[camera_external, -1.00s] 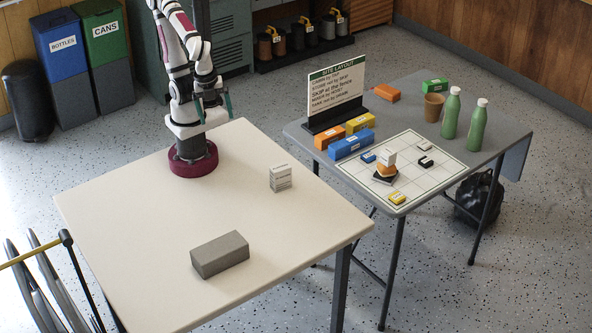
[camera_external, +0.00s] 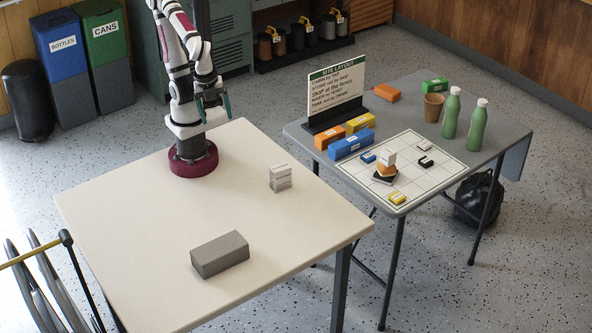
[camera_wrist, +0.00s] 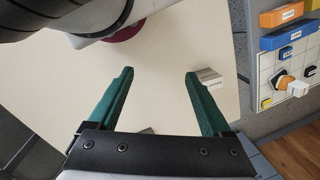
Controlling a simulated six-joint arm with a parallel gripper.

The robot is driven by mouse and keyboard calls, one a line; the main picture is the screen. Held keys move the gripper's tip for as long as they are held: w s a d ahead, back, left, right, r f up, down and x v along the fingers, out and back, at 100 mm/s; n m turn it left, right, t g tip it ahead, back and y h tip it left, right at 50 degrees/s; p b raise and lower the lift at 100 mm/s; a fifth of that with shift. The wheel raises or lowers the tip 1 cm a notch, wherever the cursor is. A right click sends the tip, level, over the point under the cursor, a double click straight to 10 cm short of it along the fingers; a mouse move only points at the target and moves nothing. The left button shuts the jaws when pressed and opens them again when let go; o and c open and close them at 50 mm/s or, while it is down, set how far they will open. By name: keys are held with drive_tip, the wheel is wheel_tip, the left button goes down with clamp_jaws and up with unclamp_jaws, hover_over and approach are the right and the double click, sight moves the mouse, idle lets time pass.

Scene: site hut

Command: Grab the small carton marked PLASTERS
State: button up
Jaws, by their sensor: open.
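A small white and grey carton (camera_external: 280,178) stands upright on the cream table (camera_external: 130,230), right of my base. Its print is too small to read in the external view. In the wrist view a small pale carton (camera_wrist: 209,77) with dark print shows just beside the right fingertip, partly hidden by that finger. My gripper (camera_external: 214,106) has teal fingers and hangs above the table, up and left of the carton in the external view. In the wrist view my gripper (camera_wrist: 159,73) is open, with only bare tabletop between the fingertips.
A grey block (camera_external: 220,254) lies near the cream table's front. The grey side table (camera_external: 475,155) holds a site layout sign (camera_external: 336,92), a grid board (camera_external: 430,178), coloured boxes, a brown cup (camera_external: 433,107) and two green bottles. Much of the cream table is clear.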

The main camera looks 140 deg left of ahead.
drive_tip(key=n+h, duration=0.2)
drive_tip(key=n, duration=2)
hover_over(281, 179)
drive_tip(key=s+a, duration=0.1)
wheel_tip(281, 179, down, 6)
drive_tip(key=f, duration=1.5)
drive_tip(key=shift+s+f, duration=0.2)
drive_tip(key=shift+s, duration=0.15)
clamp_jaws()
